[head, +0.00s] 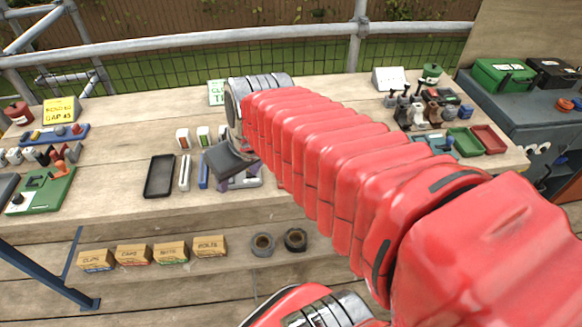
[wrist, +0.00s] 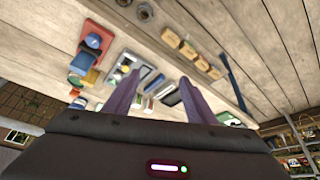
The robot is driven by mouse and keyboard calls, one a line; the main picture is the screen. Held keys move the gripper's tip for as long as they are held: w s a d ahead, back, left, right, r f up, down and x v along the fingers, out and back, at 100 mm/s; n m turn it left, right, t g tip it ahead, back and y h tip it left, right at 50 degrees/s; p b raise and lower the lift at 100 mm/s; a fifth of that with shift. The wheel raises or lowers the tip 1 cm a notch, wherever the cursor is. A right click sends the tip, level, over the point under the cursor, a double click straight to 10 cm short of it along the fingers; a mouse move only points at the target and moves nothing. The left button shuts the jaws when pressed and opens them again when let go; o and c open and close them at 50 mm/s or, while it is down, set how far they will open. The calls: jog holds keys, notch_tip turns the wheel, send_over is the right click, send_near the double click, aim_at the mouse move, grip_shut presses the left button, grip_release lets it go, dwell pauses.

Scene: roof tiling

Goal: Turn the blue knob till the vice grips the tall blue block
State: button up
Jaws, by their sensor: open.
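My gripper (wrist: 158,80) is open and empty, its two purple fingers apart and pointing down at the bench. In the head view, my gripper (head: 232,172) is above the front middle of the bench. In the wrist view, a rounded blue part (wrist: 93,41) sits with red, teal and yellow parts to the left of my fingers, apart from them. I cannot tell whether it is the blue knob or the tall blue block. The vice cannot be made out for sure. My red arm hides the middle of the bench in the head view.
A black tray (head: 160,176), a white bar (head: 185,172) and a blue bar (head: 203,170) lie left of my gripper. Green (head: 464,141) and red (head: 488,138) trays lie at the right. Boxes (head: 171,253) and tape rolls (head: 262,244) stand on the lower shelf.

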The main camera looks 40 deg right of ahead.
jog(key=d+f+m, duration=0.1)
jog(key=d+f, duration=0.2)
jog(key=d, duration=0.6)
jog(key=w+d+f, duration=0.1)
jog(key=d+f, duration=0.2)
jog(key=d, duration=0.7)
jog(key=shift+w+d+m+g+h, duration=0.25)
jog(key=shift+d+m+g+h, duration=0.05)
jog(key=shift+m+g, duration=0.1)
jog(key=shift+x, duration=6.85)
jog(key=shift+w, duration=0.1)
jog(key=shift+a, duration=0.1)
jog(key=c, duration=1)
